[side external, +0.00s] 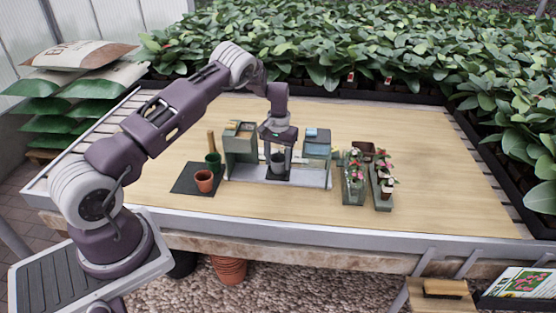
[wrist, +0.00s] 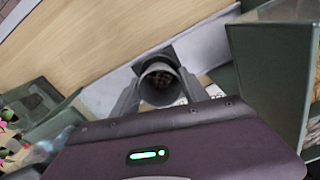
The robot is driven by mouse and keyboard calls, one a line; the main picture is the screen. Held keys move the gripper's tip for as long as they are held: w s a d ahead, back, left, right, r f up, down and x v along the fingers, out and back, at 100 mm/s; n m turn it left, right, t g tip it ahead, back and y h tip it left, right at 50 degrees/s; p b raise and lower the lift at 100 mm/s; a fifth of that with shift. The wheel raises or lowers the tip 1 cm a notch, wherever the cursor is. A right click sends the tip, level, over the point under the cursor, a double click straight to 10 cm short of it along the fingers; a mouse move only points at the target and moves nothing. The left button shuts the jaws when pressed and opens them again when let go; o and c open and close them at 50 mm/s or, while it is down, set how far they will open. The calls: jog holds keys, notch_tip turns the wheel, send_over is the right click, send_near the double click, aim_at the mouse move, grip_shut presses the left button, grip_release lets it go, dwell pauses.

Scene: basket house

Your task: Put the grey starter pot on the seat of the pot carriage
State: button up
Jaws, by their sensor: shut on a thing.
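The grey starter pot (side external: 277,163) is upright between the fingers of my gripper (side external: 278,159), which is shut on it. In the wrist view the pot (wrist: 158,84) shows its open round mouth and dark inside, with a finger of my gripper (wrist: 159,90) on either side. A dark square pad (side external: 284,177), which looks like the seat of the pot carriage, lies directly under the pot, between two grey-green housings. Part of the pad (wrist: 152,54) shows beyond the pot in the wrist view. The pot's base is at or just above the pad; I cannot tell if they touch.
The left housing (side external: 241,145) and right housing (side external: 316,148) stand close on both sides. A terracotta pot (side external: 204,181) and a green pot (side external: 213,159) are at the left, near a dark mat (side external: 186,181). Flower trays (side external: 382,202) stand right. The table's right side is clear.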

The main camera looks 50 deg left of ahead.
jog(key=shift+f, duration=0.2)
dwell(0.3)
jog(key=o, duration=1.9)
jog(key=shift+r, duration=0.1)
